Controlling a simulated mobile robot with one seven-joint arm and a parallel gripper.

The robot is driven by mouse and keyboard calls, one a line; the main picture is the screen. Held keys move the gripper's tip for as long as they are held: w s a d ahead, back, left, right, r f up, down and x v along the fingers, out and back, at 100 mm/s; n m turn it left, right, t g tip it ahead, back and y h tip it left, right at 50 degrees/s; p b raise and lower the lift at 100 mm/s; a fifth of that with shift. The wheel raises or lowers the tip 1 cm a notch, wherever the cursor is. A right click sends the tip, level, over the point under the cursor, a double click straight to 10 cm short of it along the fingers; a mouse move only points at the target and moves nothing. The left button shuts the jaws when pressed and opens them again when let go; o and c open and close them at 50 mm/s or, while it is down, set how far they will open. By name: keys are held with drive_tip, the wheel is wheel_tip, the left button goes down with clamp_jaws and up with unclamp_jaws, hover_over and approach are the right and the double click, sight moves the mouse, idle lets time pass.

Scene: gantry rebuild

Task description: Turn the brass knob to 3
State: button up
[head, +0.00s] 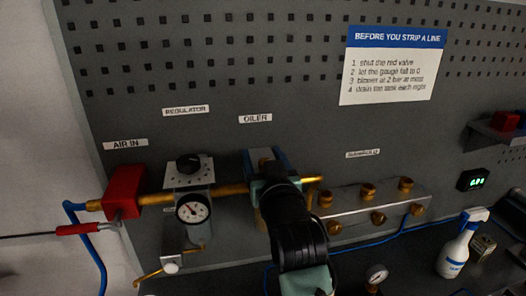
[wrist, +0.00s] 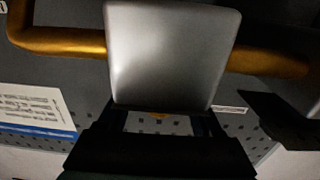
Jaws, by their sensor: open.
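The oiler is a grey block (wrist: 172,55) on the brass pipe, under the OILER label (head: 255,118). In the wrist view, which is upside down, a small brass piece, likely the brass knob (wrist: 160,115), peeks past the block's edge. My gripper (wrist: 160,125) is open, with its dark fingers to either side of that piece. I cannot tell whether they touch it. In the head view my gripper (head: 265,165) is at the oiler and my arm covers most of it. No scale or number for the brass knob is readable.
Left of the oiler are the regulator (head: 199,174) with black knob and gauge (head: 193,208), and the red valve (head: 125,190). Right is a manifold (head: 345,203) with several brass fittings. A spray bottle (head: 458,247) stands on the bench. The sign (head: 394,65) hangs above.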

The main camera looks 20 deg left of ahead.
drive_tip(key=shift+w, duration=0.1)
clamp_jaws()
idle(0.3)
drive_tip(key=shift+a+r+m+t+h+p, duration=0.15)
drive_tip(key=shift+m+t+h+p, duration=0.2)
drive_tip(key=shift+p, duration=0.4)
drive_tip(key=shift+m+t+h+p, duration=0.35)
drive_tip(key=shift+m+h+p, duration=0.1)
drive_tip(key=shift+h+p, duration=0.35)
drive_tip(key=shift+d+f+m+t+h, duration=0.15)
drive_tip(key=shift+m+t+h, duration=0.1)
drive_tip(key=shift+m+h, duration=0.35)
drive_tip(key=shift+d+f+m+t+h, duration=0.1)
drive_tip(key=shift+m+t+h, duration=0.25)
drive_tip(key=shift+h, duration=0.3)
drive_tip(key=m+h+b, duration=0.1)
drive_tip(key=h, duration=0.1)
drive_tip(key=d+m+h+b, duration=0.1)
drive_tip(key=b, duration=0.1)
drive_tip(key=shift+w+f+h, duration=0.15)
drive_tip(key=shift+w+h, duration=0.05)
drive_tip(key=shift+h, duration=0.2)
drive_tip(key=m+h+b, duration=0.1)
drive_tip(key=h+b, duration=0.1)
drive_tip(key=b, duration=0.1)
drive_tip(key=shift+d+m, duration=0.15)
drive_tip(key=shift+m, duration=0.2)
drive_tip(key=shift+d+r+m+h+b, duration=0.2)
drive_tip(key=shift+m+h+b, duration=0.25)
drive_tip(key=shift+h, duration=0.25)
